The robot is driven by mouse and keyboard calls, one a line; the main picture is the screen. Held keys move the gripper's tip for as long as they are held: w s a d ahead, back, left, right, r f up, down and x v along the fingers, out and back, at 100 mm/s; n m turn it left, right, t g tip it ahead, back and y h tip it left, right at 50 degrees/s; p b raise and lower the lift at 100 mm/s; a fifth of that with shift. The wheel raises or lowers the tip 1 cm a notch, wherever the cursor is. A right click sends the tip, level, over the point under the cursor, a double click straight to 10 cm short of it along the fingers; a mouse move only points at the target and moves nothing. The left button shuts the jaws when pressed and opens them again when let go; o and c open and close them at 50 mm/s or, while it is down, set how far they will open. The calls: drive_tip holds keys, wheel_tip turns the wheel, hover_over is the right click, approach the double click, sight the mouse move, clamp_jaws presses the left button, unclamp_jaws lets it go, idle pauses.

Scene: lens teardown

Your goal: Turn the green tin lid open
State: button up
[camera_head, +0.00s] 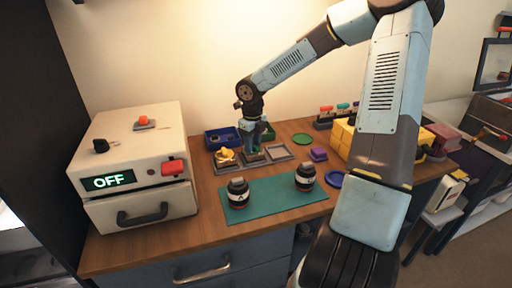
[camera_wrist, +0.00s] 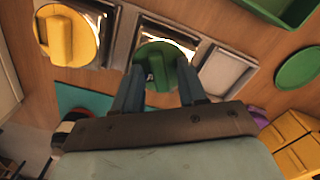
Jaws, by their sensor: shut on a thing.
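The green tin lid (camera_wrist: 150,52) is a round disc with a raised grip bar, on a square metal tin in the middle of the wrist view. My gripper (camera_wrist: 158,72) is over it, with its two fingers shut on the lid's raised bar. In the head view my gripper (camera_head: 255,154) points down at the row of tins behind the teal mat and mostly hides the green lid. I cannot tell how far the lid is turned.
A yellow-lidded tin (camera_wrist: 52,37) stands left of the green one and a grey square tin (camera_wrist: 224,74) right. A loose green disc (camera_head: 302,139) and purple block (camera_head: 318,154) lie farther right. Two dark jars (camera_head: 238,194) (camera_head: 305,178) stand on the teal mat (camera_head: 272,198); an OFF-display machine (camera_head: 135,165) stands left.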

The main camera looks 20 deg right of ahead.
drive_tip(key=shift+s+f, duration=0.5)
drive_tip(key=shift+f, duration=0.15)
drive_tip(key=o, duration=0.3)
drive_tip(key=shift+o, duration=0.2)
drive_tip(key=shift+w+r, duration=0.45)
drive_tip(key=shift+r, duration=3.55)
wheel_tip(320, 180, up, 6)
